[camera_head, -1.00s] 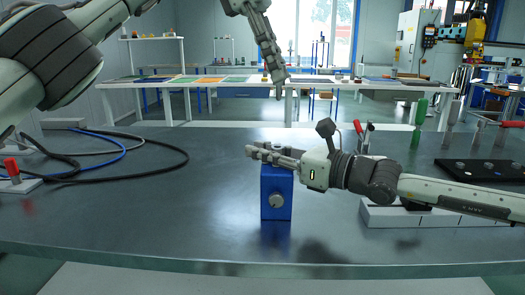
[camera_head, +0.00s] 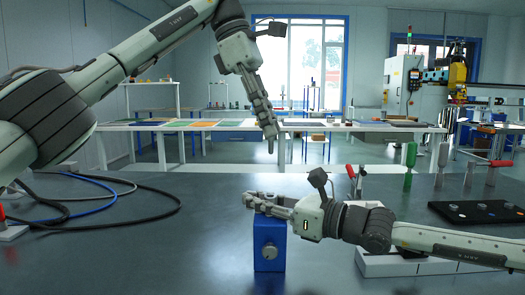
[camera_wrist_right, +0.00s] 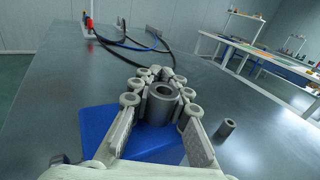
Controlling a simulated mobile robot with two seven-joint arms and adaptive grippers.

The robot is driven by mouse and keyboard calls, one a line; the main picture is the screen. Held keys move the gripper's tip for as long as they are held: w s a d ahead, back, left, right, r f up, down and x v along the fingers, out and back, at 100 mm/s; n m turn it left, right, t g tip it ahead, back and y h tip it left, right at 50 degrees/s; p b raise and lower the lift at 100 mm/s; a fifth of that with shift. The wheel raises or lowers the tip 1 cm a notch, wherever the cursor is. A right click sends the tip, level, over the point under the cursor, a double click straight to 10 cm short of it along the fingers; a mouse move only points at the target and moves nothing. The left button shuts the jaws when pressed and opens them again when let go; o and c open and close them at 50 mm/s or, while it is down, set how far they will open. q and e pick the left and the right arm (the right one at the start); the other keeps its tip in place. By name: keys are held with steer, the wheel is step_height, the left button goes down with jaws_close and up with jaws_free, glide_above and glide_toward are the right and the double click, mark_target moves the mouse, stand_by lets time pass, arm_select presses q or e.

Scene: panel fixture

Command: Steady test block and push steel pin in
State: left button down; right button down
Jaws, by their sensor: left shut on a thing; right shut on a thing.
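The blue test block (camera_head: 269,243) stands upright on the table, with a round metal disc on its front face. My right gripper (camera_head: 262,200) lies across its top. In the right wrist view, the right gripper's fingers (camera_wrist_right: 160,88) are closed around a grey hollow collar (camera_wrist_right: 161,104) on top of the block (camera_wrist_right: 105,125), its bore open upward. My left gripper (camera_head: 268,130) is above the block, pointing down, shut on the slim steel pin (camera_head: 271,147). The pin's lower end is clear of the block, and most of it is hidden by the fingers.
A small grey cylinder (camera_wrist_right: 227,128) stands on the table beside the block. Black and blue cables (camera_head: 110,200) lie at left. At right are a white slotted base (camera_head: 400,264), a black tray (camera_head: 475,213) and several upright-handled tools (camera_head: 410,160). The table between cables and block is clear.

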arm_select(q)
glide_above(275, 196)
steer(key=a, duration=0.2)
step_height(275, 196, down, 7)
steer(key=shift+d, duration=0.25)
steer(key=shift+w+f, duration=0.1)
steer(key=shift+f, duration=1.9)
stand_by(1.1)
steer(key=c, duration=1.4)
jaws_free()
steer(key=shift+o, duration=0.2)
steer(key=s+v, duration=0.1)
steer(key=v, duration=1.1)
steer(key=shift+w, duration=0.45)
arm_select(e)
steer(key=c, duration=1.4)
jaws_free()
